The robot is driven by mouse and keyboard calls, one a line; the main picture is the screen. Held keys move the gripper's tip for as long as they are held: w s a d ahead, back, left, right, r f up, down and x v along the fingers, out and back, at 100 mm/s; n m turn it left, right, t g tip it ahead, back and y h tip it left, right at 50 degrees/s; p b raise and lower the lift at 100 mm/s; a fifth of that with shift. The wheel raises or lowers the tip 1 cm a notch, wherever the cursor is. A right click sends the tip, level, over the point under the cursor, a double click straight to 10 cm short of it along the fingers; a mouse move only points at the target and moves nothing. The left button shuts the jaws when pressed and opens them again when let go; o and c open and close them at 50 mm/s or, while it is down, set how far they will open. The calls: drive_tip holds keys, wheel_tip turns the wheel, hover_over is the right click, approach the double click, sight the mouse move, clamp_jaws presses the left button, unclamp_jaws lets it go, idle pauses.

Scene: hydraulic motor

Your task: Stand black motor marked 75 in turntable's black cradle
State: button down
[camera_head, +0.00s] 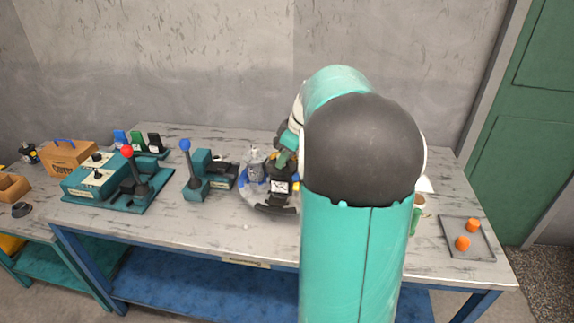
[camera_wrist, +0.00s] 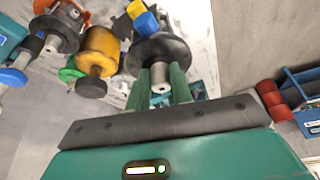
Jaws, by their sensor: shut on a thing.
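In the wrist view the two green fingers of my gripper (camera_wrist: 163,88) are closed on the metal shaft of a black motor (camera_wrist: 160,50). Its round black flange lies just beyond the fingertips, with blue and yellow parts past it. No 75 mark is readable. In the head view my gripper (camera_head: 287,141) is over the grey turntable (camera_head: 254,199), partly hidden by my arm. A black body with a white label (camera_head: 281,187) is below it. I cannot tell whether the motor touches the cradle, which I cannot make out clearly.
A yellow motor (camera_wrist: 98,50) and another dark motor (camera_wrist: 55,32) stand close beside the held one. A teal lever unit (camera_head: 198,175) stands left of the turntable, and a teal control box (camera_head: 103,178) farther left. A tray with orange pieces (camera_head: 467,239) is at the right.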

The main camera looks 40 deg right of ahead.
drive_tip(key=w+d+f, duration=0.5)
drive_tip(key=w+f, duration=0.2)
drive_tip(key=f, duration=0.3)
drive_tip(key=shift+w+f, duration=0.3)
drive_tip(key=shift+w, duration=0.1)
drive_tip(key=shift+f, duration=0.2)
drive_tip(key=c, duration=1.2)
unclamp_jaws()
drive_tip(key=shift+s+f, duration=0.1)
drive_tip(key=shift+c, duration=0.2)
